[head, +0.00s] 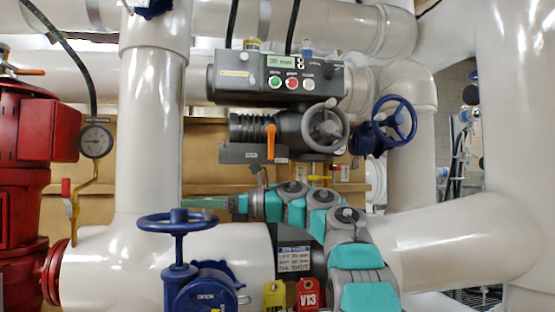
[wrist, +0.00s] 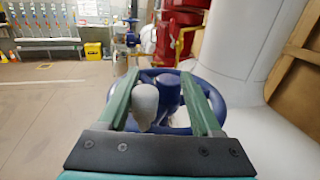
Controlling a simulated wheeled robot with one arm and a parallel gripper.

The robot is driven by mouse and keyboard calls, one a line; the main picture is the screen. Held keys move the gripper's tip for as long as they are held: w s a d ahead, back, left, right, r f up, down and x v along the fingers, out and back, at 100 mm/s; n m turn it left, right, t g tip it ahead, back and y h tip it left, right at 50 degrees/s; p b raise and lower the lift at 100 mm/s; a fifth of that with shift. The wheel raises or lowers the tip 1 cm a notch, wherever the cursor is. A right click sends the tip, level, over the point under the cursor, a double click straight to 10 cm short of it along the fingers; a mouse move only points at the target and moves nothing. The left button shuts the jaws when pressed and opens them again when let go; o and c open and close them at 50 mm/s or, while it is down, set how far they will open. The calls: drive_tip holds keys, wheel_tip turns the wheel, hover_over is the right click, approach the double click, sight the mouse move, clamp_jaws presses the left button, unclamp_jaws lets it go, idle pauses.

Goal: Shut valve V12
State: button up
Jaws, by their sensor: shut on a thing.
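A blue handwheel (head: 178,221) sits level on an upright stem above a blue valve body (head: 205,292) at the lower left of the head view. My gripper (head: 190,202) reaches in from the right with teal fingers at the wheel's far upper edge. In the wrist view my gripper (wrist: 162,82) has its two green fingers reaching over the blue wheel (wrist: 218,101), with the hub and a pale grey knob-like shape between them. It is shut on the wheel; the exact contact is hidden. No V12 label is readable.
A red tag reading V13 (head: 308,295) and a yellow tag (head: 274,296) hang right of the blue valve. A grey actuator (head: 285,130) and another blue handwheel (head: 397,120) are above my arm. A white vertical pipe (head: 152,120) and red equipment (head: 25,150) stand left.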

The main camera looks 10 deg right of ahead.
drive_tip(key=b+v, duration=0.2)
drive_tip(key=v, duration=0.6)
drive_tip(key=w+d+r+m+t, duration=0.2)
drive_tip(key=d+r+m+t, duration=0.1)
drive_tip(key=r+m+t, duration=0.4)
drive_tip(key=w+d+r+m+t, duration=0.2)
drive_tip(key=r+m+t, duration=0.3)
drive_tip(key=r+m, duration=0.25)
drive_tip(key=w+d+f+m+t+h, duration=0.1)
drive_tip(key=d+f+m+t+h, duration=0.1)
drive_tip(key=d+m+h, duration=0.3)
drive_tip(key=w+d+f+m+t+h, duration=0.1)
drive_tip(key=d+f+m+t+h, duration=0.2)
drive_tip(key=d+m+h, duration=0.3)
drive_tip(key=shift+w+f+m+h, duration=0.3)
drive_tip(key=shift+f+m+h, duration=0.55)
drive_tip(key=shift+m+h, duration=2.65)
drive_tip(key=shift+a+m+y, duration=0.1)
drive_tip(key=shift+m+y, duration=0.65)
drive_tip(key=shift+y, duration=0.15)
